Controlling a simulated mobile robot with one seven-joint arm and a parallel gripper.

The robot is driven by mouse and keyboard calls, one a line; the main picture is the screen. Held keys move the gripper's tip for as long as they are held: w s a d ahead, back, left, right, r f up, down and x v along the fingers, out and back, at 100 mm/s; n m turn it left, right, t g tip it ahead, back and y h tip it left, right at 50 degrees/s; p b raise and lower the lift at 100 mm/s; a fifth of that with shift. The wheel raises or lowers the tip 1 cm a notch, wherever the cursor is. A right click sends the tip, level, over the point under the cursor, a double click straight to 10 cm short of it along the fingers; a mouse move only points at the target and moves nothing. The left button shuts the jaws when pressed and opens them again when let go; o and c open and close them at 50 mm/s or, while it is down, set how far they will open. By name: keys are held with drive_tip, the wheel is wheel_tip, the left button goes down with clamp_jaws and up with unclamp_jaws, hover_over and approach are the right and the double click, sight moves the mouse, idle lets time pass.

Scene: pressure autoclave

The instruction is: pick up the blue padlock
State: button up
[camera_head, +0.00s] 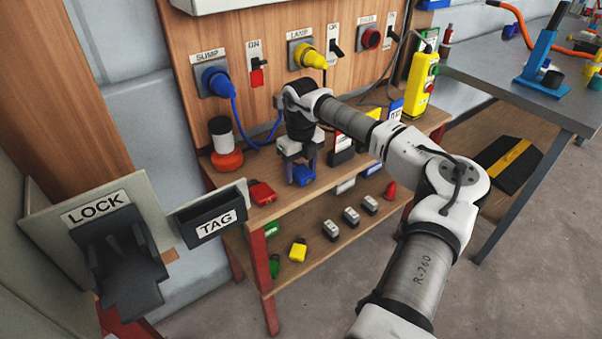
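The blue padlock (303,176) lies on the upper shelf of the wooden bench, below the switch panel. My gripper (302,169) points down right over it, with its two fingers apart and the padlock between or just below their tips. The fingers hide part of the padlock, and I cannot tell whether they touch it. No lift off the shelf is visible.
A red padlock (262,193) lies just left on the upper shelf (285,197). A yellow pendant (420,82) is at right. Green and yellow padlocks (298,250) lie on the lower shelf.

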drive_tip(key=c, duration=0.8)
drive_tip(key=shift+r, duration=0.15)
drive_tip(key=shift+c, duration=0.2)
